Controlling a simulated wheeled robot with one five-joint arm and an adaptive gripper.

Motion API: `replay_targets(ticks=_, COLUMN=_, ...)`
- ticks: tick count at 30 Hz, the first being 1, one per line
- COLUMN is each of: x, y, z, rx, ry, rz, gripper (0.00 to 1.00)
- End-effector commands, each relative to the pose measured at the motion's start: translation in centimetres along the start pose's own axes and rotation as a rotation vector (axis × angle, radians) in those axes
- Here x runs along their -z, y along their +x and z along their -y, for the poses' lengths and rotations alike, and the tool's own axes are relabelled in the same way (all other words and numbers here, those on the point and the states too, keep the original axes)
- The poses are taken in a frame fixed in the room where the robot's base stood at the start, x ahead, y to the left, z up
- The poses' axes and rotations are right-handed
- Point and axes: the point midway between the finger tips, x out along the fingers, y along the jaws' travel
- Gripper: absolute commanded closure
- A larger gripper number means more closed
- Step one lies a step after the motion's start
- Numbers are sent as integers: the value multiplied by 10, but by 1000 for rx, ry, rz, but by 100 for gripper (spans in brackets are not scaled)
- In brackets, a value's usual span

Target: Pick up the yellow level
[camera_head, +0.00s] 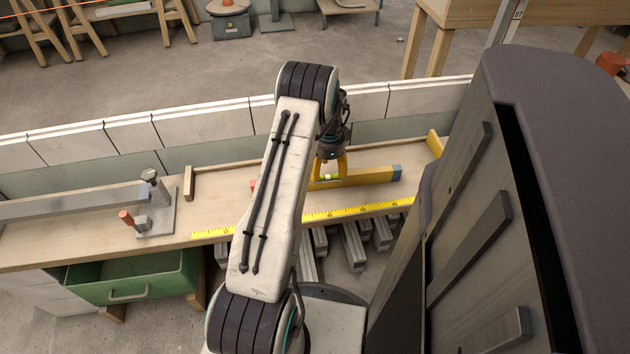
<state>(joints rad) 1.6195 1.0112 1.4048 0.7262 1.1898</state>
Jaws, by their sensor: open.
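The yellow level (372,176) lies along the wooden bench top, with a blue end cap at its right end and a greenish vial near its middle. Its left part is hidden behind my arm, though a small orange-red bit shows at the arm's left edge. My gripper (330,168) points down over the level near the vial, with its yellow fingers apart. The fingertips are very close to the level; I cannot tell whether they touch it or reach around it.
A yellow measuring tape (340,212) runs along the bench's front edge. A metal clamp (153,207) with an orange handle stands at left. A pale block wall (200,125) runs behind the bench. A green drawer (135,280) and several metal bars (353,246) are below. A dark cabinet stands close on the right.

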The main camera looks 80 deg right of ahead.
Motion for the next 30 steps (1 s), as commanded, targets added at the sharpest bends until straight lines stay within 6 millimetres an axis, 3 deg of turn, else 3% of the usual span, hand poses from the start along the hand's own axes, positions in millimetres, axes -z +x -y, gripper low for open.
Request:
replay_targets(ticks=11, x=1, y=25, z=-1, rx=-1, ry=-1, rz=0, gripper=35)
replay_targets(ticks=21, x=2, y=63, z=-1, rx=1, ry=-2, rz=0, gripper=35)
replay_targets(ticks=30, x=2, y=65, z=-1, rx=1, ry=-2, rz=0, gripper=35)
